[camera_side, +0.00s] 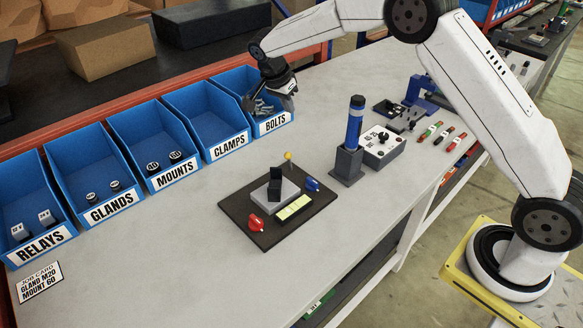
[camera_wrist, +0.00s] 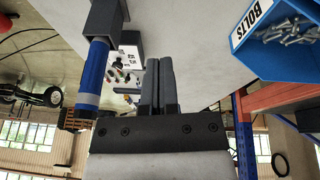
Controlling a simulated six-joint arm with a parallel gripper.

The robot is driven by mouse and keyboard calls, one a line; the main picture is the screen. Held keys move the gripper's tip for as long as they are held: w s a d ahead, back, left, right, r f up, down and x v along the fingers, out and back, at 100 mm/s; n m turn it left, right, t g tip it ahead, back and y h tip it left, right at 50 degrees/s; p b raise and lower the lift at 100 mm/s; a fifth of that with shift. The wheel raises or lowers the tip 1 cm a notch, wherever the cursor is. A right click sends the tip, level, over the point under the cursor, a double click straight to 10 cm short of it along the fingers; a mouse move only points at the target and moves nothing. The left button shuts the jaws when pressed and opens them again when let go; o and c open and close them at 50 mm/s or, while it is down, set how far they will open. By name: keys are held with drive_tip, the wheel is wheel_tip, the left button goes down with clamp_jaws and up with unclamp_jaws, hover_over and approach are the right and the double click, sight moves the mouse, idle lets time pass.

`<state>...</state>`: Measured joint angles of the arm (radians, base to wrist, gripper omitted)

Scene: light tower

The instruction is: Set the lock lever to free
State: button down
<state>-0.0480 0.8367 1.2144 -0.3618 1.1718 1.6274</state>
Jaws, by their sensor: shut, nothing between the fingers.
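A dark baseplate (camera_side: 233,208) lies on the bench in the side view. It carries a grey block with a black upright part (camera_side: 275,184), a red handle (camera_side: 256,222), a blue handle (camera_side: 312,184), a stalk with a yellow ball (camera_side: 288,155) and a yellow-green strip (camera_side: 293,207). No part is labelled as the lock lever, and I cannot tell which handle it is. My gripper (camera_side: 287,100) is over the bolts bin, well away from the baseplate. In the wrist view my gripper (camera_wrist: 159,62) has its fingers together and empty. The baseplate is not visible there.
Blue bins, including the bolts bin (camera_side: 273,125), line the bench's back edge. A blue cylinder (camera_side: 355,120) stands upright in a dark holder (camera_side: 347,165), beside a white box with a black knob (camera_side: 383,148). A job card (camera_side: 39,282) lies front left. Bench around the baseplate is clear.

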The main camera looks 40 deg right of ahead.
sight(287, 153)
drive_tip(key=shift+f, duration=0.1)
drive_tip(key=shift+s+f, duration=0.15)
drive_tip(key=shift+f, duration=1.75)
drive_tip(key=shift+s+f, duration=0.2)
drive_tip(key=shift+f, duration=1.75)
drive_tip(key=shift+s+f, duration=0.15)
drive_tip(key=shift+f, duration=1.75)
drive_tip(key=shift+a, duration=0.1)
drive_tip(key=shift+a+h, duration=0.5)
drive_tip(key=shift+h, duration=0.1)
drive_tip(key=shift+a+f, duration=0.15)
drive_tip(key=shift+a, duration=0.5)
drive_tip(key=shift+d, duration=0.25)
